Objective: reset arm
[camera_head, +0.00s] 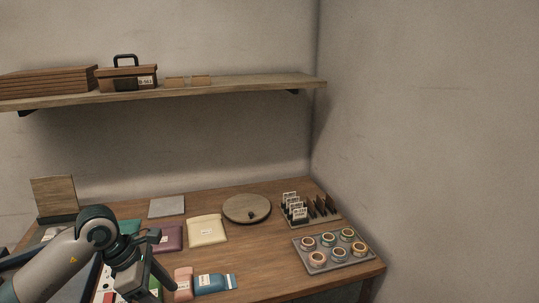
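My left arm comes in from the lower left. Its gripper (157,284) points down over the front left of the table, its fingers apart with a gap between them. Part of a green item shows behind the fingers; I cannot tell how far below them it lies. I see nothing held in the gripper. My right gripper is not in view.
A shelf (220,92) hangs above. The table's front middle is clear.

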